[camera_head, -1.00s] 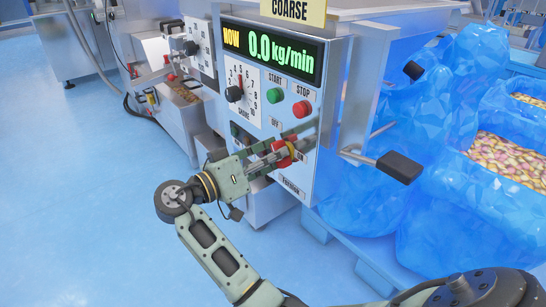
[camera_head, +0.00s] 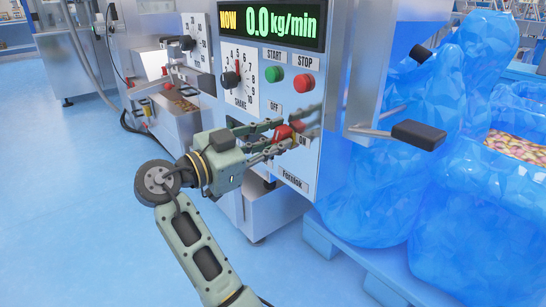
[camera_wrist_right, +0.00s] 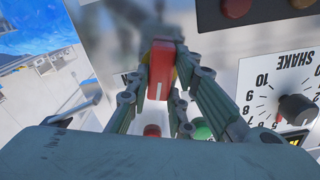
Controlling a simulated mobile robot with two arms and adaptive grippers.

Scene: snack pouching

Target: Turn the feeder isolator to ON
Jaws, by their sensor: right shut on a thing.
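The feeder isolator (camera_head: 283,133) is a red handle on the lower front of the grey control panel (camera_head: 293,186). An OFF label is above it and an ON label at its lower right. My right gripper (camera_head: 283,136) reaches it from the left, with its fingers on both sides of the handle, shut on it. In the right wrist view the red handle (camera_wrist_right: 162,72), with a white line on its end, sits between the two fingers. The fingers partly hide the handle in the head view, so its exact angle is hard to tell. My left gripper is not in view.
A green START button (camera_head: 275,75), a red STOP button (camera_head: 304,83) and a SHAKE dial (camera_head: 231,79) are above the isolator. The display (camera_head: 272,20) reads 0.0 kg/min. A black-ended lever (camera_head: 418,134) sticks out at right, before blue bags (camera_head: 465,200). Open floor lies at left.

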